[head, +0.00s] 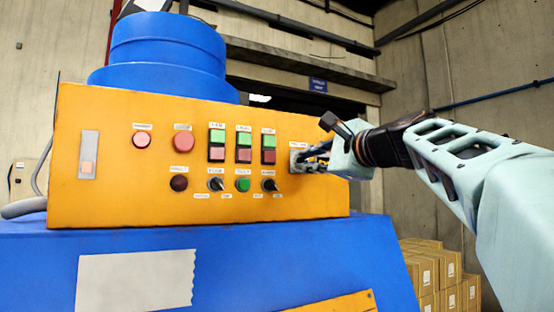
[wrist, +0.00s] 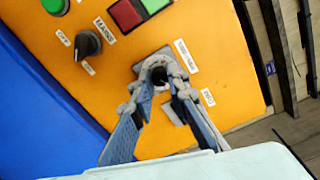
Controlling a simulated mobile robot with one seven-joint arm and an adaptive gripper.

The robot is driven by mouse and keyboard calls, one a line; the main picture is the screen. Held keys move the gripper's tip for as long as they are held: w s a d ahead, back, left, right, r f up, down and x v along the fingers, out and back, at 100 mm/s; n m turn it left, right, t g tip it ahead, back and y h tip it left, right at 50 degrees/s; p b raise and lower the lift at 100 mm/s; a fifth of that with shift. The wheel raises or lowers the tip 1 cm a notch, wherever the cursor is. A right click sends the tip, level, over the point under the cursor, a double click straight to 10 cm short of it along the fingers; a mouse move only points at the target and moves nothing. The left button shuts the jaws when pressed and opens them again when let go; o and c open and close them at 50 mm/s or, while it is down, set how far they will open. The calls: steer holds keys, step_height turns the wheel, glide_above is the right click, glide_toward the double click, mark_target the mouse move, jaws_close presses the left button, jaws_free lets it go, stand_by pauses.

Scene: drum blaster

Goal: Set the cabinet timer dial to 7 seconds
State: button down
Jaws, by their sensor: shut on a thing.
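The orange control cabinet (head: 110,190) stands on a blue machine and carries several buttons and knobs. My gripper (head: 306,160) reaches in from the right to the panel's right end. In the wrist view my gripper (wrist: 160,68) is shut on a small dark dial (wrist: 159,76) on a light grey plate (wrist: 172,110). The fingers hide most of the dial, so its setting cannot be read. White labels (wrist: 187,56) sit beside it, too small to read surely.
A black knob (wrist: 88,44) and a red button (wrist: 125,14) lie near the gripper. In the head view, lit green and red buttons (head: 243,145) are left of it. Cardboard boxes (head: 432,275) stand lower right. A blue drum (head: 165,50) rises behind the cabinet.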

steer(key=shift+m, duration=1.2)
steer(key=c, duration=1.9)
jaws_free()
steer(key=shift+r, duration=0.15)
steer(key=shift+d+r, duration=0.15)
steer(key=shift+r, duration=4.65)
